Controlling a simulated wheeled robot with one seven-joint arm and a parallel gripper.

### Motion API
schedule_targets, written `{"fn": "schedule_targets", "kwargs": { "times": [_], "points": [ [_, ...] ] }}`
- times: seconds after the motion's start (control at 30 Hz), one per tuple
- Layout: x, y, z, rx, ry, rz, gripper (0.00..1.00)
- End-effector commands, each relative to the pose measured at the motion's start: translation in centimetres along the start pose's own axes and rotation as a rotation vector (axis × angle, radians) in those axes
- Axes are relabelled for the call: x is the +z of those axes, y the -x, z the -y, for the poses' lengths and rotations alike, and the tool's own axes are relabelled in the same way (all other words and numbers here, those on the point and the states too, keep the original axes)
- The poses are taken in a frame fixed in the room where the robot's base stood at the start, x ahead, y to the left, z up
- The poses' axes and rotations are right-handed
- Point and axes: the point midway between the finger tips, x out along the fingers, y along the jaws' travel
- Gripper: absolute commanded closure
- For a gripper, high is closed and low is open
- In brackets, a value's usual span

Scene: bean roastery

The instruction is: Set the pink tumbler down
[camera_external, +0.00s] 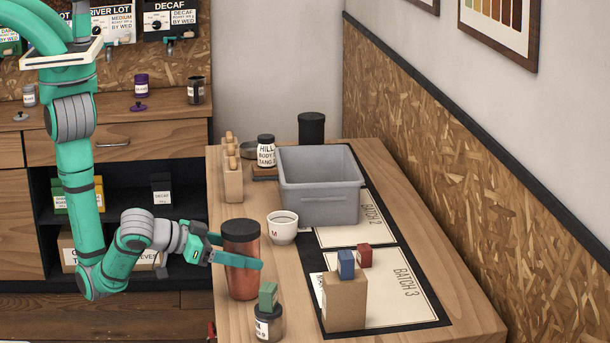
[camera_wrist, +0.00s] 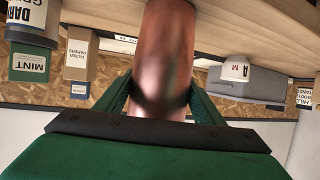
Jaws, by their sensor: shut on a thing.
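The pink tumbler (camera_external: 243,277) is coppery pink with a dark lid. It stands upright at the left side of the wooden table (camera_external: 445,275) in the external view. My gripper (camera_external: 236,259) is shut on the tumbler, with its fingers on either side of the body. In the wrist view the tumbler (camera_wrist: 165,55) fills the middle between my green fingers, and its lower end runs out of the top of the picture. I cannot tell whether its base touches the table.
A jar (camera_external: 268,324) with a green box (camera_external: 268,297) on top stands close in front of the tumbler. A white cup (camera_external: 282,229) is behind it to the right, beside a grey bin (camera_external: 320,205). A cardboard box (camera_external: 345,302) with a blue box (camera_external: 346,264) on it stands right, near a red box (camera_external: 364,255).

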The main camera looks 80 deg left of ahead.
Motion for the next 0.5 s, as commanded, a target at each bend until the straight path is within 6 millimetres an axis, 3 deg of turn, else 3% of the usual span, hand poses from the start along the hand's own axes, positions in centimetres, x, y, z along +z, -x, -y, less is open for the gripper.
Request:
{"fn": "schedule_targets", "kwargs": {
  "times": [0.27,0.3,0.33,0.37,0.5],
  "points": [
    [0.21,-0.07,0.03,-0.001,0.001,-0.001,0.67],
    [0.24,-0.05,0.00,0.000,0.001,0.000,0.31],
    [0.23,-0.03,-0.02,0.000,0.001,0.000,0.23],
    [0.24,-0.01,-0.05,0.001,0.001,0.000,0.19],
    [0.25,0.03,-0.16,0.003,0.000,0.000,0.19]
  ]
}}
